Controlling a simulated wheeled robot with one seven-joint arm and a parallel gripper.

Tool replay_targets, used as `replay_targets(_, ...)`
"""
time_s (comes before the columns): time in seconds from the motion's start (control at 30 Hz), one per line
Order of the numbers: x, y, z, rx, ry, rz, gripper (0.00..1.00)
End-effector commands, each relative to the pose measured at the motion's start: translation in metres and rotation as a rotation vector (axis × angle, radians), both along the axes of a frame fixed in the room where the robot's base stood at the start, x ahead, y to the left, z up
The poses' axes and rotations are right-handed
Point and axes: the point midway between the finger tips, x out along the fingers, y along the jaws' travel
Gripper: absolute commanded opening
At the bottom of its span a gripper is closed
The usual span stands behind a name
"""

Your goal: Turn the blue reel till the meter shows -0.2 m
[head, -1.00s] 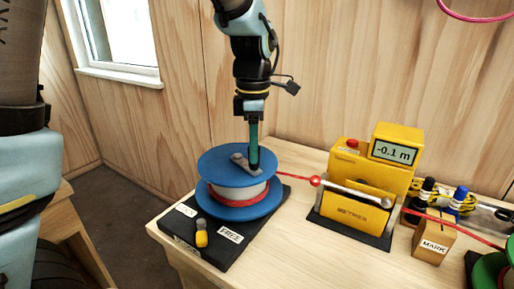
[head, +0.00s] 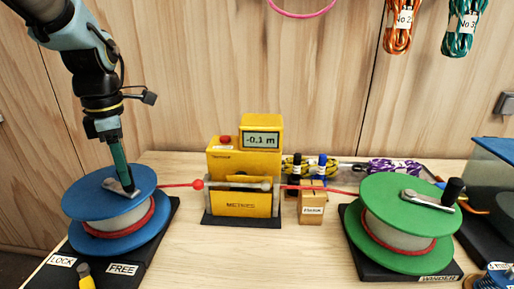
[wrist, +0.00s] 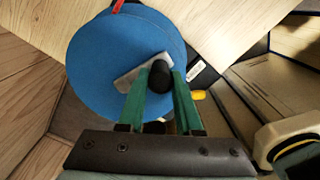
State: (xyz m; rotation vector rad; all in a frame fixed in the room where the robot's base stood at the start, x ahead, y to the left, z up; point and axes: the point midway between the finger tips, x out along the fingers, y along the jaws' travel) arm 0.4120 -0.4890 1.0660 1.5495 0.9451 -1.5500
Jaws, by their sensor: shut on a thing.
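The blue reel (head: 108,212) stands on a dark base at the left of the bench, with red cord wound on its pale drum. My gripper (head: 122,180) comes down from above onto the reel's crank. In the wrist view its green fingers (wrist: 160,88) are shut on the black crank knob (wrist: 160,74), at the end of a grey crank arm (wrist: 137,75) on the blue disc. The yellow meter (head: 245,165) reads -0.1 m. Red cord runs from the blue reel through the meter to the green reel (head: 405,222) at the right.
A yellow-tipped lever (head: 86,276) sits between the LOCK and FREE labels, nearer LOCK in the head view. A wooden MARK block (head: 311,205) and marker pens (head: 308,172) stand right of the meter. The bench front in the middle is clear.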

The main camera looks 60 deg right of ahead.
Motion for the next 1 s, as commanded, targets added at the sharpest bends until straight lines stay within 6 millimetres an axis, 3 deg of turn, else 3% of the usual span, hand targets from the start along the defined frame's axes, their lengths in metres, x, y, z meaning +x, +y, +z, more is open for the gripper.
replay_targets(0.67,0.0,0.0,0.0,0.001,0.0,0.0,0.0)
replay_targets(1.0,0.005,-0.017,0.001,0.003,0.001,0.0,0.0)
